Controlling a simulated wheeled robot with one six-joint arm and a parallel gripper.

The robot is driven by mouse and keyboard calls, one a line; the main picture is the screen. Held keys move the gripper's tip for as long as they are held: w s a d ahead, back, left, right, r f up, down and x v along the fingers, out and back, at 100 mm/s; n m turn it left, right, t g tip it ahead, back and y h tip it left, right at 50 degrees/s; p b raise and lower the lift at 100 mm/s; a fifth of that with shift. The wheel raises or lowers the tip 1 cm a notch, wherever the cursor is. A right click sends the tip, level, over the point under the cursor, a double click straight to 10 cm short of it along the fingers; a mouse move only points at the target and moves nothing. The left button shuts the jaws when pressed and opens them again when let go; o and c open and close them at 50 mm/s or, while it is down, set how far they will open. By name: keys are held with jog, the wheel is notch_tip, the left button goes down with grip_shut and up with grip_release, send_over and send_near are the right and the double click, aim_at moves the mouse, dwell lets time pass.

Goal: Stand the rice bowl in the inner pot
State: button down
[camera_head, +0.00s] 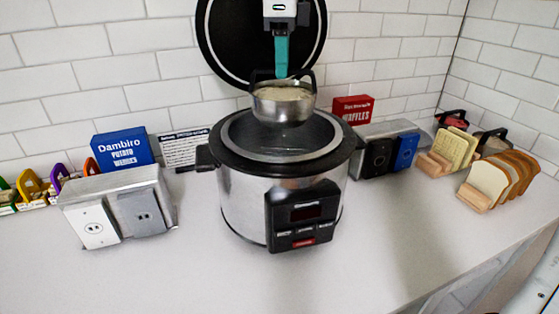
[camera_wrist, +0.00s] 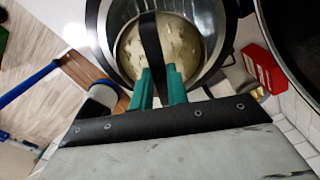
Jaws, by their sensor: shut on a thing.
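The rice bowl (camera_head: 283,107) is a round metal bowl with pale, grainy contents and a dark arched handle. It hangs about level over the opening of the rice cooker. The inner pot (camera_head: 322,146) is the grey metal well in the cooker's black rim. My gripper (camera_head: 281,72), with teal fingers, is shut on the bowl's handle. In the wrist view the teal fingers (camera_wrist: 160,84) pinch the dark handle strap, and the bowl (camera_wrist: 185,45) shows inside the outline of the pot (camera_wrist: 212,20). The head view does not show the bowl's base clearly against the pot.
The cooker's round black lid (camera_head: 225,50) stands open behind. A blue box (camera_head: 124,149) and outlet boxes (camera_head: 100,222) are at left. A red box (camera_head: 352,109), switch boxes (camera_head: 378,158) and toast-like slices (camera_head: 490,180) are at right. The front counter is clear.

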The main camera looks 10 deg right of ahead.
aim_at(282, 92)
jog(key=f, duration=0.8)
jog(key=shift+w, duration=0.25)
jog(key=shift+f, duration=2.15)
jog(key=shift+f, duration=0.1)
jog(key=c, duration=1.4)
grip_release()
jog(key=shift+o, duration=0.2)
